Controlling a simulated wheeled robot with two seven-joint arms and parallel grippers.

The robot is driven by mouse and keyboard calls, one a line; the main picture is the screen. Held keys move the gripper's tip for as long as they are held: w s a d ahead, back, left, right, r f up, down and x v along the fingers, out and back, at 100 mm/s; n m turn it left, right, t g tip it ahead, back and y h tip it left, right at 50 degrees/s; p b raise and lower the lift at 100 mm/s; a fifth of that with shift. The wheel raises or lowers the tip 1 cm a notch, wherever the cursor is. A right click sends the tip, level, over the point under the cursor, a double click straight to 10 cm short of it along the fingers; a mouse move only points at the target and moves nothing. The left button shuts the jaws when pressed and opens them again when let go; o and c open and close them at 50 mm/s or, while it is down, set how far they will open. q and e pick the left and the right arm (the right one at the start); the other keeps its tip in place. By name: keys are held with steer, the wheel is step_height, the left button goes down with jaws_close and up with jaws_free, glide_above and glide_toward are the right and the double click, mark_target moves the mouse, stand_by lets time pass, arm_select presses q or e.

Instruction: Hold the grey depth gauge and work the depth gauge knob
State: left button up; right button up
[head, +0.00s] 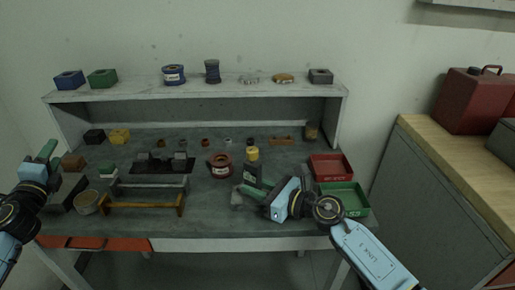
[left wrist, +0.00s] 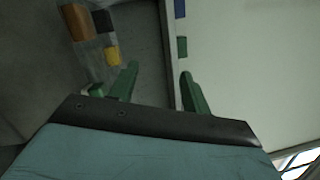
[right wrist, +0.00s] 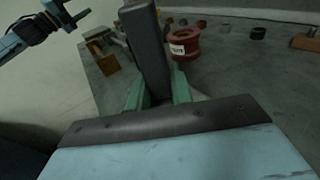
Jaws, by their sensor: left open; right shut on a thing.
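The grey depth gauge (right wrist: 147,45) shows in the right wrist view as a dark grey block between the green fingers of my right gripper (right wrist: 158,88), which is shut on it. In the head view, the gauge (head: 253,174) stands up beside my right gripper (head: 254,191) over the front right of the bench. I cannot make out its knob clearly. My left gripper (head: 46,158) is off the bench's left end, away from the gauge. In the left wrist view, the left gripper (left wrist: 160,87) is open with nothing between its fingers.
A red spool (head: 220,165) and a yellow piece (head: 252,154) are close by the gauge. Red (head: 330,167) and green (head: 343,197) trays lie right of it. A yellow-brown stand (head: 142,206) is at the front left. A shelf (head: 210,90) spans the back.

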arm_select(q)
steer(key=w+d+r+m+h, duration=0.2)
steer(key=d+m+h, duration=0.1)
steer(key=d, duration=0.5)
steer(key=w+d+r+m+h, duration=0.1)
steer(key=d+r+m+h, duration=0.1)
steer(key=d+m, duration=0.35)
steer(key=m+g+h, duration=0.6)
steer(key=m+h, duration=0.5)
steer(key=m, duration=0.5)
glide_toward(257, 149)
steer(key=x, duration=1.1)
steer(key=shift+w+a+f, duration=0.25)
steer(key=shift+w+f, duration=0.15)
steer(key=c, duration=1)
